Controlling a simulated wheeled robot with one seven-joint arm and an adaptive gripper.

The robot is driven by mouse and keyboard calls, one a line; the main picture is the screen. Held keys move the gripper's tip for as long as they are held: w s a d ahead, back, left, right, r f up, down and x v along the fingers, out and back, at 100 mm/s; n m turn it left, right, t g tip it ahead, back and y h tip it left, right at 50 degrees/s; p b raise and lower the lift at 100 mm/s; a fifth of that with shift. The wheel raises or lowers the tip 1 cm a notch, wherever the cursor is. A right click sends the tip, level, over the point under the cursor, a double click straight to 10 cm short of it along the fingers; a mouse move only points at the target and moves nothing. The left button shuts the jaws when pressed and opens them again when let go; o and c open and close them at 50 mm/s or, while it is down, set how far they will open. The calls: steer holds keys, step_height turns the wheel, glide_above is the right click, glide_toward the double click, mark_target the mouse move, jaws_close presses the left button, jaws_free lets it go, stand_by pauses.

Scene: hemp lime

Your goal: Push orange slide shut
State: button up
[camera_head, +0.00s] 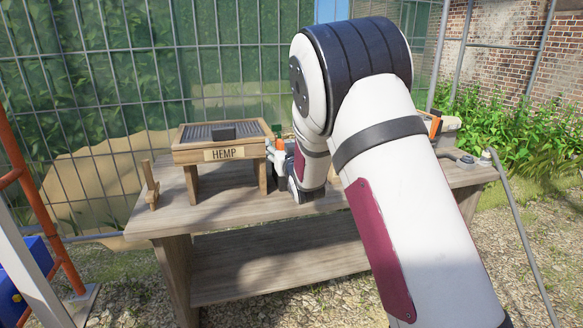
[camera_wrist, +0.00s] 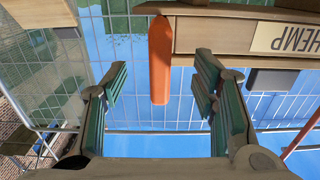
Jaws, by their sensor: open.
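The orange slide (camera_wrist: 160,60) is a flat, round-ended tab in the wrist view. It sticks out beside the wooden HEMP box (camera_wrist: 218,36), which appears upside down there. My gripper (camera_wrist: 161,80) is open, with its green-padded fingers on either side of the slide in the picture. I cannot tell whether they touch it. In the head view, a bit of orange (camera_head: 279,144) shows at the right end of the HEMP box (camera_head: 190,154), and my arm hides most of the gripper.
The box stands on legs on a wooden workbench (camera_head: 190,222), with a dark block (camera_head: 222,132) on its mesh top. A small wooden piece (camera_head: 150,188) stands at the bench's left end. A wire fence (camera_head: 100,70) rises behind. The bench front left is clear.

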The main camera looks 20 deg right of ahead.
stand_by(0.3)
steer(key=s, duration=0.9)
stand_by(0.6)
steer(key=s+g, duration=1.6)
steer(key=s, duration=3.5)
step_height(320, 180, up, 16)
steer(key=t+p, duration=0.2)
steer(key=p, duration=1.2)
steer(key=shift+s+d+p, duration=0.15)
steer(key=shift+s+p, duration=0.05)
steer(key=shift+p, duration=0.1)
